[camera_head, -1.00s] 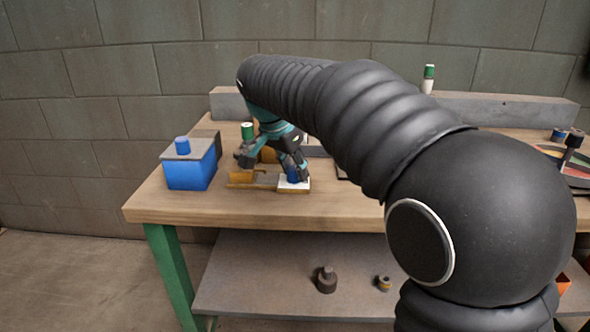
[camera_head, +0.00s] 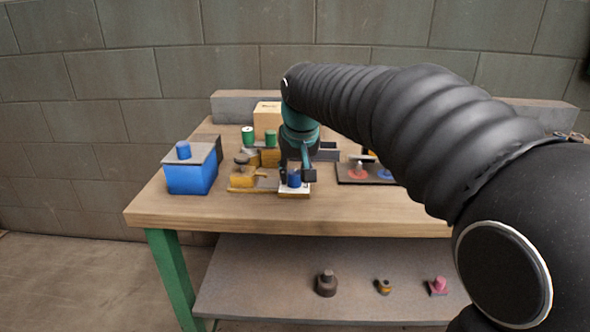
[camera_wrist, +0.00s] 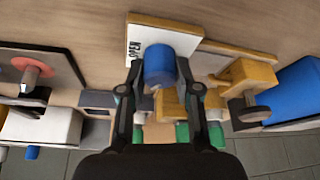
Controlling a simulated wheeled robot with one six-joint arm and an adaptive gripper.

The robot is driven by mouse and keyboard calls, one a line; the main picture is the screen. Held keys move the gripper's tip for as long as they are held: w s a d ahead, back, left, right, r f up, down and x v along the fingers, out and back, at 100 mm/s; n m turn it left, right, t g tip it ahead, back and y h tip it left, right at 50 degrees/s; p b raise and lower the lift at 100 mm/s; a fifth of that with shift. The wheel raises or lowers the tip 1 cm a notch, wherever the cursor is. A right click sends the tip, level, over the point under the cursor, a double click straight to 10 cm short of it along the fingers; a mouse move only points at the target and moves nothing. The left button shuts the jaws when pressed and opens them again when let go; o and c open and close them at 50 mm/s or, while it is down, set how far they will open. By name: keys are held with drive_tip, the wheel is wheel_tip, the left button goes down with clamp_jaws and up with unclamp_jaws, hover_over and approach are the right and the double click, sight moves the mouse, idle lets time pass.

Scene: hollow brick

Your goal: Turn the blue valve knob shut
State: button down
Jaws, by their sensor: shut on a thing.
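The blue valve knob (camera_head: 293,179) stands on a small white plate (camera_head: 302,191) near the front edge of the workbench. In the wrist view the blue knob (camera_wrist: 159,66) sits between my two fingers, and the white plate (camera_wrist: 185,42) carries the printed word OPEN. My gripper (camera_head: 296,176) points down at the knob and is shut on it. It also shows in the wrist view (camera_wrist: 160,72), with a fingertip at either side of the knob. Any pointer mark on the knob cannot be made out.
A yellow fitting (camera_head: 243,180) lies just left of the plate. Farther left is a blue box (camera_head: 190,178) with a blue cap. Green-topped parts (camera_head: 248,135) and a cardboard box (camera_head: 267,118) stand behind. A dark board (camera_head: 350,178) with coloured discs lies to the right.

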drive_tip(key=shift+n+y+p, duration=0.3)
drive_tip(key=shift+n+y, duration=0.3)
drive_tip(key=shift+n, duration=1.1)
drive_tip(key=shift+g, duration=0.3)
drive_tip(key=c, duration=0.8)
unclamp_jaws()
drive_tip(key=v, duration=1.2)
